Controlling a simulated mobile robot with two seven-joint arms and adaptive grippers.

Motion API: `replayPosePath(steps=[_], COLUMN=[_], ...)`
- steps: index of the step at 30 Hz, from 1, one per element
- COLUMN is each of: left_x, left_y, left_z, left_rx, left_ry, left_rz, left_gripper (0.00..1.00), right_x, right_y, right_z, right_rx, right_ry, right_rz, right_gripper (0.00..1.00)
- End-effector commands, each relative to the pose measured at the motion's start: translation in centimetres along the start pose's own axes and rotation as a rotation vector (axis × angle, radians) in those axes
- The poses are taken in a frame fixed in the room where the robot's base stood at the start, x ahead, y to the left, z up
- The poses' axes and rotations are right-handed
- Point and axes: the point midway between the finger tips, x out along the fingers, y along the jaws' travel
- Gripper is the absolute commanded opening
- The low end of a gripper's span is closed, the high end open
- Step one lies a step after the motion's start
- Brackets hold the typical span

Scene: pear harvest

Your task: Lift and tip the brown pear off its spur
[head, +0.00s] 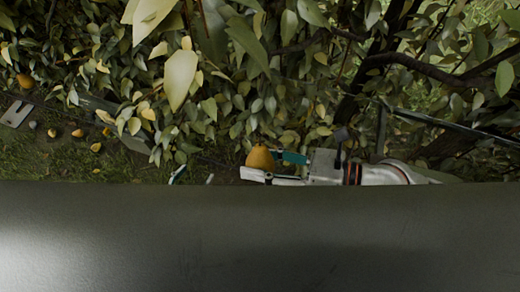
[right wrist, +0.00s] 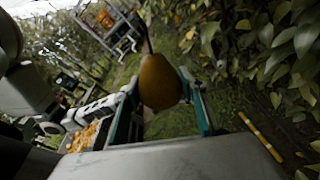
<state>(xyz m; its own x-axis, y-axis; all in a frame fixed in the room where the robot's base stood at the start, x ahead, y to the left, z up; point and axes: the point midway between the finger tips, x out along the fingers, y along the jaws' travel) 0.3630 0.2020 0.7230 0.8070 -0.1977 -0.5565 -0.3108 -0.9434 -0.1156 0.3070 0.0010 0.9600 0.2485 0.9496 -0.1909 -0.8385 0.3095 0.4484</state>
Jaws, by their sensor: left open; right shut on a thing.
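The brown pear (head: 261,158) is held upright at the end of my right gripper (head: 272,166), in front of the leaves. In the right wrist view the pear (right wrist: 160,82) sits between the two teal-edged fingers of my right gripper (right wrist: 164,92), which is shut on it. Its dark stem points up at the top; I cannot tell whether it still joins the spur. Only the tips of my left gripper (head: 194,177) show above the dark bar, apart from each other and empty, left of the pear.
Leafy branches (head: 240,100) fill the space behind and above the pear. Several fruits (head: 78,133) lie on the ground at left. A broad dark bar (head: 260,240) blocks the lower head view. A crate of yellow fruit (right wrist: 82,137) and a yellow stick (right wrist: 262,138) show in the wrist view.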

Motion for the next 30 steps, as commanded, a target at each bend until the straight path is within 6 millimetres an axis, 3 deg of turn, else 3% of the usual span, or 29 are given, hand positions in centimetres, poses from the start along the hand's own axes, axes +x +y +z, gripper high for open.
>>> replayPosePath(steps=[16, 30], left_x=[1.6, 1.7], left_y=[0.3, 0.3], left_z=[2.3, 2.4], left_rx=[0.001, 0.001], left_ry=[0.003, 0.001], left_rz=[-0.001, -0.001], left_gripper=[0.55, 0.55], right_x=[-1.1, -1.3], right_y=[4.0, 4.5], right_z=[-2.6, -2.5], right_rx=[-0.421, -0.468], right_ry=[-0.14, -0.155], right_rz=[-0.019, -0.023], right_gripper=[0.17, 0.17])
